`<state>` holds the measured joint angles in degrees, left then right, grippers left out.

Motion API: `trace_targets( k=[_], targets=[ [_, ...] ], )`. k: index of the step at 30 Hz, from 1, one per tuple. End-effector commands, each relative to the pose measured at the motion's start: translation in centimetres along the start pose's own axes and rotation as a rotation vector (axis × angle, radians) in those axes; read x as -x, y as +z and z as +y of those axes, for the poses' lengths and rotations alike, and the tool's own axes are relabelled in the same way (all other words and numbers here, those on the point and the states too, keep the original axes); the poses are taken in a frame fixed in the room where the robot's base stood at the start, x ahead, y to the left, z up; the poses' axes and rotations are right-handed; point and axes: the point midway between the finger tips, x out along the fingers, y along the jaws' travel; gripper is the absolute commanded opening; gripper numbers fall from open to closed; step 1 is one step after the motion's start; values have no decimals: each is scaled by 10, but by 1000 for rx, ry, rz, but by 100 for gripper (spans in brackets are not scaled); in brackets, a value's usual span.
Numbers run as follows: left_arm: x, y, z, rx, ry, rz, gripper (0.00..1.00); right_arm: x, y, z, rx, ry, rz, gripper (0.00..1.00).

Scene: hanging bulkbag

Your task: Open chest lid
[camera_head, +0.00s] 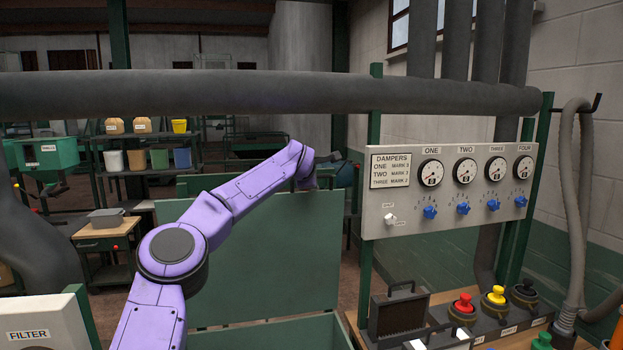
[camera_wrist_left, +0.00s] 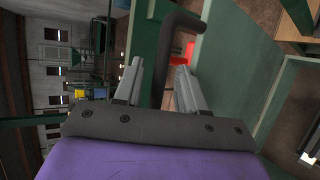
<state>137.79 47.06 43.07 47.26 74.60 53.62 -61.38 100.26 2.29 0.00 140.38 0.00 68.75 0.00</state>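The green chest lid (camera_head: 265,265) stands raised, roughly upright, behind the chest (camera_head: 290,335), whose inside shows at the bottom edge of the head view. My left arm reaches over it, and my left gripper is at the lid's top edge, mostly hidden in the head view. In the left wrist view my left gripper (camera_wrist_left: 158,75) is open. A dark bent handle (camera_wrist_left: 162,68) on the green lid (camera_wrist_left: 215,75) stands between its two grey fingers, with gaps showing at both sides. My right gripper is not in view.
A thick grey pipe (camera_head: 250,93) crosses above. A small wooden table (camera_head: 105,235) stands at the left.

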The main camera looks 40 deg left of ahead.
Motion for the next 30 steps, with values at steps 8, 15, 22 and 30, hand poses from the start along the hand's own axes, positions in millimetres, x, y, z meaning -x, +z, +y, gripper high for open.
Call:
trace_targets(
  k=[8, 15, 22, 30],
  targets=[
    [8, 0, -2, 0, 3, -3, 40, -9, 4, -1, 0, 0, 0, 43],
    [62, -3, -5, 3, 5, -3, 40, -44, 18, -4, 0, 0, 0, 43],
    [100, -3, -2, 2, 2, 0, 40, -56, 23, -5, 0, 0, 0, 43],
    [105, -3, 0, 1, 0, 1, 40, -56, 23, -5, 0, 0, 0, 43]
  ],
)
